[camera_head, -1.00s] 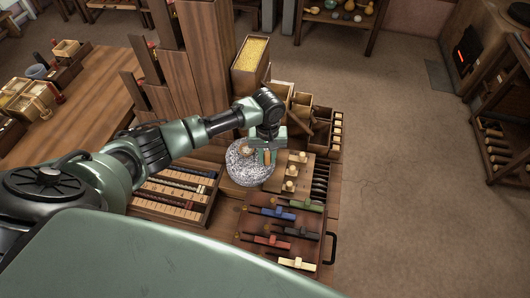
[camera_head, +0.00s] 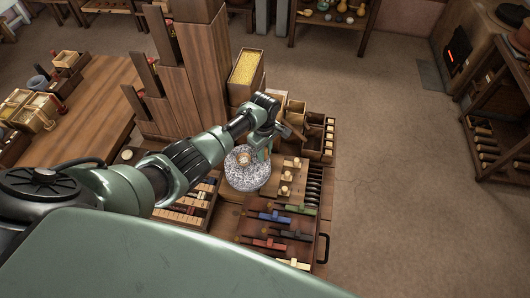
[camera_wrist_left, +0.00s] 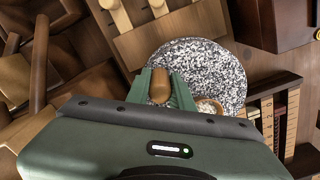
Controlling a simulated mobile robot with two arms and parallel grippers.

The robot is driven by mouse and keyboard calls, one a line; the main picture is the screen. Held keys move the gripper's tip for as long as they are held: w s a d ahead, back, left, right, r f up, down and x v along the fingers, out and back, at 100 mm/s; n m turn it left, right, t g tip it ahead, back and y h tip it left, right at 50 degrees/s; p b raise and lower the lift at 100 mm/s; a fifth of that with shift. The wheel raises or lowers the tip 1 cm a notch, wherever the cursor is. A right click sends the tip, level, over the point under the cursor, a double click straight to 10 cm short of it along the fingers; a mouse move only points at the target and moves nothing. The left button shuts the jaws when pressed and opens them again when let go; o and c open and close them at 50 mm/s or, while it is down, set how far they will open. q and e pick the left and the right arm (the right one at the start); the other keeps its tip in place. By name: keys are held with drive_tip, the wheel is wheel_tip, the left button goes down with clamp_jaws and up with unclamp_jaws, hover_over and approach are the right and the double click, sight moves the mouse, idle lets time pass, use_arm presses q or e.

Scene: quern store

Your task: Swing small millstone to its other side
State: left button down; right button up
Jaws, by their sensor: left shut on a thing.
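The small millstone (camera_head: 247,180) is a round, speckled grey-white disc lying flat on the wooden bench top. A pale round centre (camera_head: 243,156) shows on its upper face. My left gripper (camera_head: 264,153) is at its far right side, shut on the upright wooden handle, whose own surface is mostly hidden in the head view. In the left wrist view the brown handle (camera_wrist_left: 161,86) stands between the two green fingers, and the millstone (camera_wrist_left: 210,62) spreads behind and right of it. My right gripper is not in view.
Beside the stone lies a board with wooden pegs (camera_head: 286,178). In front is a tray of coloured-handled tools (camera_head: 280,226). Tall wooden boards (camera_head: 190,60) and a yellow-filled box (camera_head: 246,68) stand behind. Open floor (camera_head: 400,170) lies right.

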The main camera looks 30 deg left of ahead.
use_arm(q)
drive_tip(key=shift+w+a+n, duration=0.25)
drive_tip(key=shift+n, duration=0.05)
drive_tip(key=c, duration=1.2)
unclamp_jaws()
drive_tip(key=shift+c, duration=0.2)
drive_tip(key=shift+s, duration=0.1)
drive_tip(key=shift+r, duration=0.15)
drive_tip(key=shift+d+r, duration=0.1)
drive_tip(key=shift+r, duration=0.25)
wheel_tip(320, 180, up, 7)
drive_tip(key=shift+f, duration=0.1)
